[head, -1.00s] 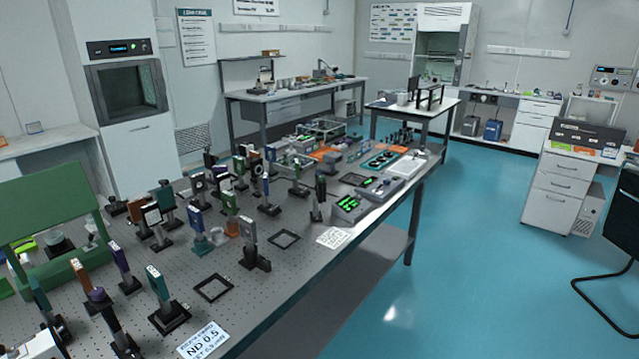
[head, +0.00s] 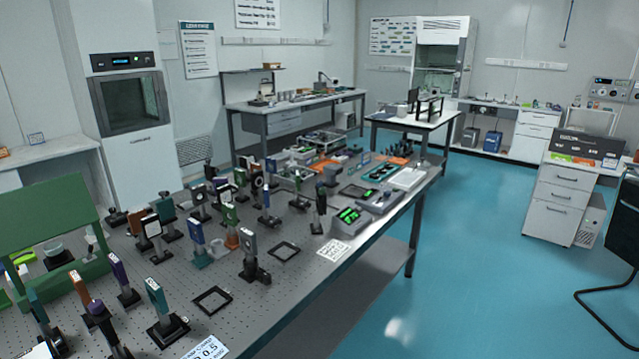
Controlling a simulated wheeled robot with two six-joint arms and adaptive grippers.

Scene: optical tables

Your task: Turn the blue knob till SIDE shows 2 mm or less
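Neither of my grippers is in view. A grey readout box with lit green digits (head: 350,215) stands near the right edge of the optical table; its digits are too small to read. Another dark panel with green digits (head: 382,171) lies farther back. I cannot make out a blue knob or a SIDE label. Several optic mounts on posts stand on the table, among them a blue one (head: 197,232), a grey one (head: 249,251) and a teal one (head: 157,297) at the front.
The perforated table (head: 250,318) is crowded at its left and middle. A green stand (head: 52,215) is at the left. Black square frames (head: 212,299) and an ND 0.5 card (head: 207,348) lie flat. Blue floor (head: 470,270) is clear to the right; a chair (head: 622,215) stands at the far right.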

